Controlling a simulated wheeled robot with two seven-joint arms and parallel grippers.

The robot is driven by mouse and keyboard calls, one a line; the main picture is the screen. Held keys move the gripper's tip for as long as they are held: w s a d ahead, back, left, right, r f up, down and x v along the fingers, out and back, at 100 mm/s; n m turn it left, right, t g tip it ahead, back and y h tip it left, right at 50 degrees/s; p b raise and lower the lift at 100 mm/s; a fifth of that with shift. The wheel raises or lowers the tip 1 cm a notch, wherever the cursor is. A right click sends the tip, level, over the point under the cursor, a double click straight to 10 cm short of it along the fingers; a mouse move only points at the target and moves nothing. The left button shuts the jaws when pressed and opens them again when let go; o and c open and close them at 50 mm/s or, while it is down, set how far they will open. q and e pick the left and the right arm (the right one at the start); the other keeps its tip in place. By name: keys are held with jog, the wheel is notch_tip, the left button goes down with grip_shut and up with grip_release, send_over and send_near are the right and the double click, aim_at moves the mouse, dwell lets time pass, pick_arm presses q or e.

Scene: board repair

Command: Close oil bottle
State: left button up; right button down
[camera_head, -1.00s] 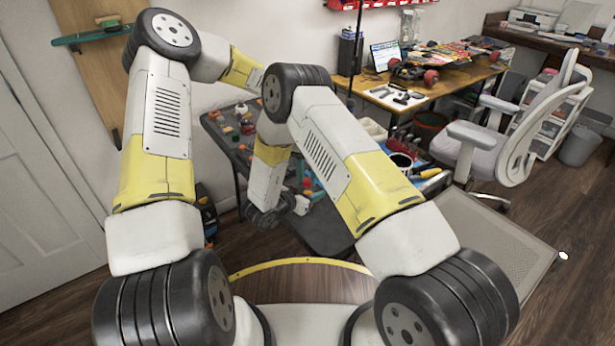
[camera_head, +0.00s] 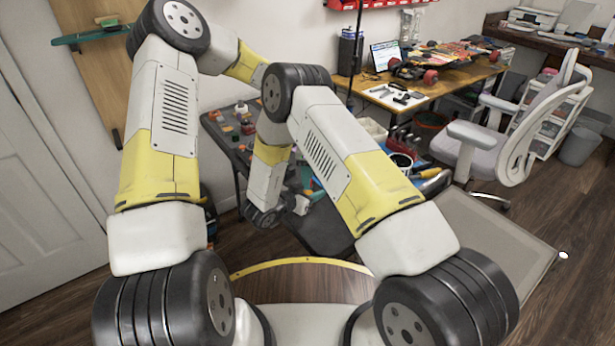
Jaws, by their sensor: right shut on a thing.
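I cannot make out an oil bottle or its cap for certain. A small item with a pale top (camera_head: 241,107) stands at the back left of the dark worktable (camera_head: 325,228), too small to identify. My left arm rises from the lower left and bends toward the table; its far end is hidden behind my right arm.
Small coloured parts lie on the dark worktable, partly covered by my arms. A dark cup (camera_head: 400,161) stands at its right. A wooden desk (camera_head: 440,88) with a laptop (camera_head: 385,56) is behind.

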pick_arm(q)
jog(key=shift+s, duration=0.2)
pick_arm(e)
jog(key=shift+w, duration=0.1)
pick_arm(q)
notch_tip(320, 180, up, 12)
jog(key=shift+w, duration=0.15)
dwell(0.4)
pick_arm(e)
jog(key=c, duration=0.8)
grip_release()
jog(key=shift+c, duration=0.2)
jog(key=shift+a, duration=0.1)
jog(key=v, duration=0.7)
jog(key=shift+s+a+r, duration=0.1)
jog(key=shift+s+a, duration=0.1)
jog(key=shift+s, duration=0.15)
